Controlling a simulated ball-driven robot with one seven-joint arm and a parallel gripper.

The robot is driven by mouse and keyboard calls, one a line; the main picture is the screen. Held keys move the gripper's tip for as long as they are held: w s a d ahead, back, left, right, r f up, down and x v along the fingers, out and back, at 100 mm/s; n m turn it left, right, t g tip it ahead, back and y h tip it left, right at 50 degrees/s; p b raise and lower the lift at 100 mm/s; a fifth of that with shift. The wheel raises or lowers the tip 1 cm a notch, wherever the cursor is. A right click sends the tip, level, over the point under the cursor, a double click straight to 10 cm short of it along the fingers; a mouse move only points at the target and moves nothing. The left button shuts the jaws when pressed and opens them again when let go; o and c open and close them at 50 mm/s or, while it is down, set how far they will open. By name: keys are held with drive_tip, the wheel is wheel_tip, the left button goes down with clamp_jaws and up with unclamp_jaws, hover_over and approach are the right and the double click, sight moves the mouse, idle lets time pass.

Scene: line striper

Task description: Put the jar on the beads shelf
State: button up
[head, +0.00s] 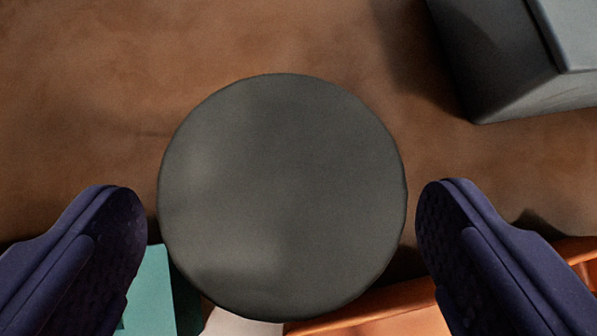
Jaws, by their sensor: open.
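A round dark grey disc (282,195), which looks like the lid of the jar seen from above, fills the middle of the head view. My gripper (282,240) is open, with one dark blue finger on each side of the disc. A narrow gap shows between each finger and the disc's edge. The jar's body is hidden under the disc. No beads shelf can be made out in this view.
A dark grey box-like object (510,60) stands at the top right. A teal object (150,295) and an orange object (400,312) lie at the bottom, partly hidden. A pale piece (238,324) shows below the disc. The brown surface (120,90) at upper left is bare.

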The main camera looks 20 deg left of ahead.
drive_tip(key=b+x, duration=0.1)
drive_tip(key=x, duration=0.2)
drive_tip(key=shift+w+f, duration=0.15)
drive_tip(key=shift+f, duration=0.15)
drive_tip(key=shift+r, duration=0.1)
drive_tip(key=c, duration=1.5)
